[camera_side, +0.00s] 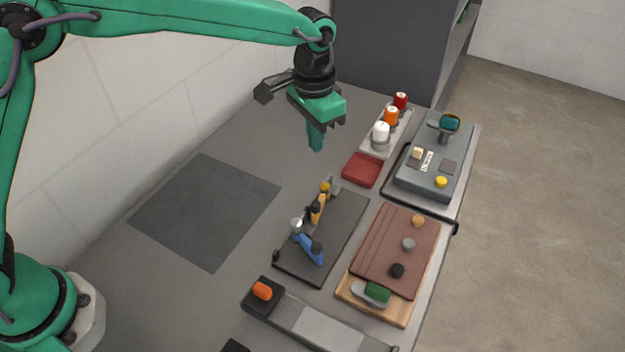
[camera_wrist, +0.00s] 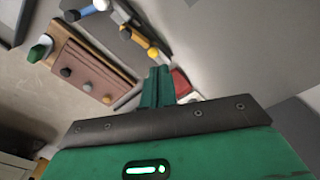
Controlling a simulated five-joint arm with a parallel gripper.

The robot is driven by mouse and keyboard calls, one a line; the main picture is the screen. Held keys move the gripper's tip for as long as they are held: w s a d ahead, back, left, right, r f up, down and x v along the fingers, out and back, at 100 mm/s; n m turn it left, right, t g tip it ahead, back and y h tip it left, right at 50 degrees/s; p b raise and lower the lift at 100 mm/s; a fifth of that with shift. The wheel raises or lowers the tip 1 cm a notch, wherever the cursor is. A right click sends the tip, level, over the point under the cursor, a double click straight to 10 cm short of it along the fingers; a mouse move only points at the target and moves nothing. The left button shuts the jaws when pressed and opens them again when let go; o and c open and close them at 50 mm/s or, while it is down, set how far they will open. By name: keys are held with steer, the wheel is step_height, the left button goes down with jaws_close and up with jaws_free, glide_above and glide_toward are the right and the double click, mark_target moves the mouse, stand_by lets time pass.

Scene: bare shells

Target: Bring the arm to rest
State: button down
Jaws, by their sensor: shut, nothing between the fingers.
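My green arm reaches across the top of the side view. My gripper (camera_side: 316,140) points down and hangs above the grey bench, left of the small red tray (camera_side: 363,169). Its green fingers are together, with nothing between them. In the wrist view my gripper (camera_wrist: 158,85) also shows its fingers closed, with the red tray (camera_wrist: 181,82) partly hidden just behind them. The gripper touches nothing that I can see.
Spools (camera_side: 381,131), a grey device (camera_side: 436,168) and a brown leather board (camera_side: 397,240) line the right. A dark mat (camera_side: 205,210) lies bare at left. A grey cabinet (camera_side: 395,55) stands behind.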

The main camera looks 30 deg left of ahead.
steer(key=s+a+r+n+t, duration=0.1)
steer(key=s+a+r, duration=0.45)
steer(key=a, duration=0.25)
steer(key=s+a+r+n+t, duration=0.1)
steer(key=s+a+r+n, duration=0.1)
steer(key=s+a+r, duration=0.35)
steer(key=s+a+f+n+t, duration=0.1)
steer(key=s+a+n+t, duration=0.1)
steer(key=s+a, duration=1)
steer(key=shift+s+f+n+t, duration=0.25)
steer(key=shift+s+t, duration=0.35)
steer(key=shift+s, duration=0.5)
